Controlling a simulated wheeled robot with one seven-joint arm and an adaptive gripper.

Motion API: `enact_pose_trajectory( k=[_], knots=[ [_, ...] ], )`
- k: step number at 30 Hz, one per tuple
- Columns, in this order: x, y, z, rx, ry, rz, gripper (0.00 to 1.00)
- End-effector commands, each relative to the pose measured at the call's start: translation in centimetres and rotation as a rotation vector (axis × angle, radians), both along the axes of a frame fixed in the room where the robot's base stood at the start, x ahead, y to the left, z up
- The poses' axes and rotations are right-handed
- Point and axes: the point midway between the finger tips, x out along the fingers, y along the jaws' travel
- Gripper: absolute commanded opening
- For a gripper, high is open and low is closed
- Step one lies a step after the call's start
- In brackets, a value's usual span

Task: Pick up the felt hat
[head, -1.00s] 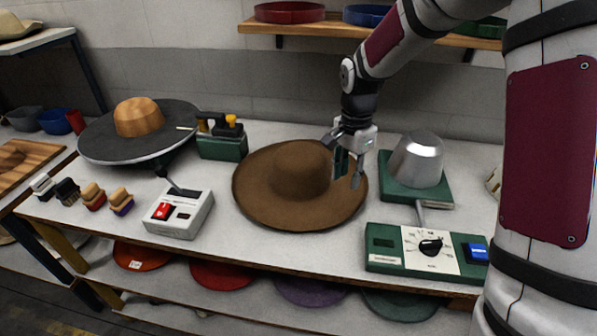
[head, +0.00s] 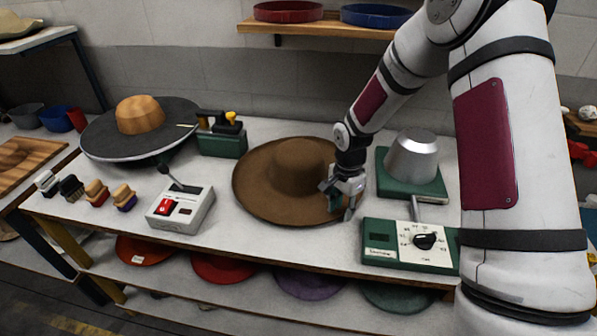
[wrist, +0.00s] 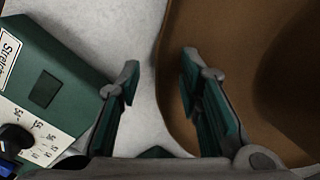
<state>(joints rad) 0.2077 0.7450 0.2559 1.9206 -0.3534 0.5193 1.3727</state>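The brown felt hat (head: 262,202), with a wide brim and a round crown, lies on the white worktable, crown up. My gripper (head: 342,212) is at the right edge of its brim, pointing down, open and empty. In the wrist view, the hat's brim (wrist: 230,35) fills the right side. There my gripper (wrist: 160,84) has its right finger over the brim and its left finger over bare table, with the brim's edge between them. I cannot tell whether a finger touches the brim.
A green control box (head: 388,256) with a black dial stands close to the right of my gripper. A metal crown form (head: 412,158) on a green base stands behind it. A white switch box (head: 181,208) is left of the hat. The worktable (head: 235,250) is bare before the hat.

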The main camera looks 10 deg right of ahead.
Motion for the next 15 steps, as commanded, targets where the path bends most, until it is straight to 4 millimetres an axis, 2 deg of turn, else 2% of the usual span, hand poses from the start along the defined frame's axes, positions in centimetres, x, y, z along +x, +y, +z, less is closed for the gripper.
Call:
enact_pose_trajectory(
  k=[9,13,15],
  knots=[
    [0.02,0.0,-0.61,0.0,0.0,-0.001,0.33],
    [0.01,0.0,-0.6,0.0,0.0,-0.001,0.03],
    [0.01,0.0,-0.59,0.0,0.0,-0.001,0.0]
  ],
)
